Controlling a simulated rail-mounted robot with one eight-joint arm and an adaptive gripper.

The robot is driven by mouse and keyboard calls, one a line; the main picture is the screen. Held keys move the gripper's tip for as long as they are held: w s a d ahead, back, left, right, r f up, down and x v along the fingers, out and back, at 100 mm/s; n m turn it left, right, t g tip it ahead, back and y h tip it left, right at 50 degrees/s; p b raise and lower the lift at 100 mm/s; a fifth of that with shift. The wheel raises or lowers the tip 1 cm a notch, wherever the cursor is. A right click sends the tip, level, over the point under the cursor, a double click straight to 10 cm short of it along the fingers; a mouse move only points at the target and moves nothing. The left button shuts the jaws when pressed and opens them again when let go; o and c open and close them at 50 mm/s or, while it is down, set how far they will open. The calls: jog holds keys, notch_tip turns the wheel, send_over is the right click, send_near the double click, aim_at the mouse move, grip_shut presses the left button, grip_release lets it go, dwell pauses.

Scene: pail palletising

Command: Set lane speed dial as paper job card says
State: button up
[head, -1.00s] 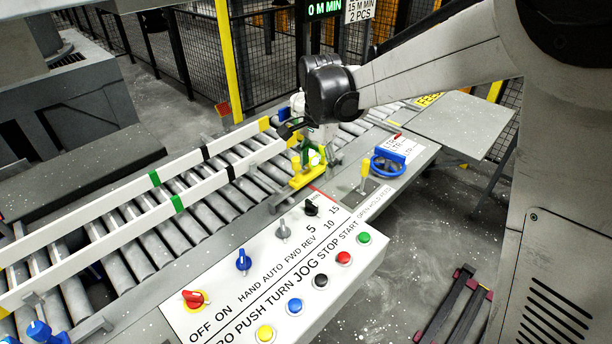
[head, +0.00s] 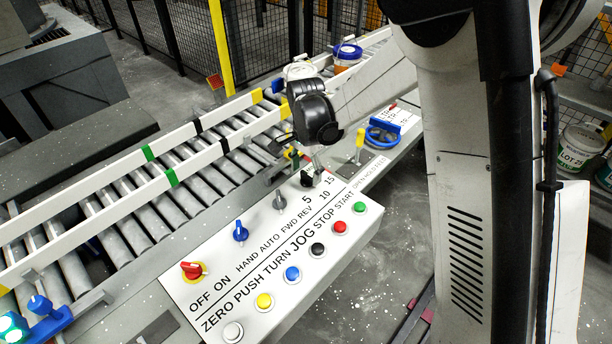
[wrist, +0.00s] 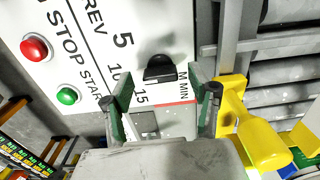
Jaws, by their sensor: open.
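The lane speed dial (head: 307,180) is a black knob at the far end of the white control panel, marked 5, 10 and 15. In the wrist view the dial (wrist: 160,68) sits just ahead of the fingertips, between their lines; which mark it points at is unclear. My gripper (head: 318,168) hangs close over the dial, partly hiding it. In the wrist view my gripper (wrist: 166,92) has its two fingers well apart with nothing between them. The paper card is not in the current views.
Beside the dial on the panel (head: 237,285) stand a grey selector (head: 280,201), a blue selector (head: 240,232) and a red switch (head: 192,270). Several push buttons line the front. A yellow bracket (wrist: 255,135) is close to the right finger.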

jog(key=shift+f, duration=1)
jog(key=c, duration=1.2)
jog(key=shift+o, duration=0.2)
jog(key=n+b, duration=0.3)
jog(key=n, duration=0.2)
jog(key=shift+n, duration=0.3)
jog(key=n+b, duration=0.2)
jog(key=n, duration=0.4)
jog(key=shift+d, duration=0.15)
jog(key=shift+n, duration=0.3)
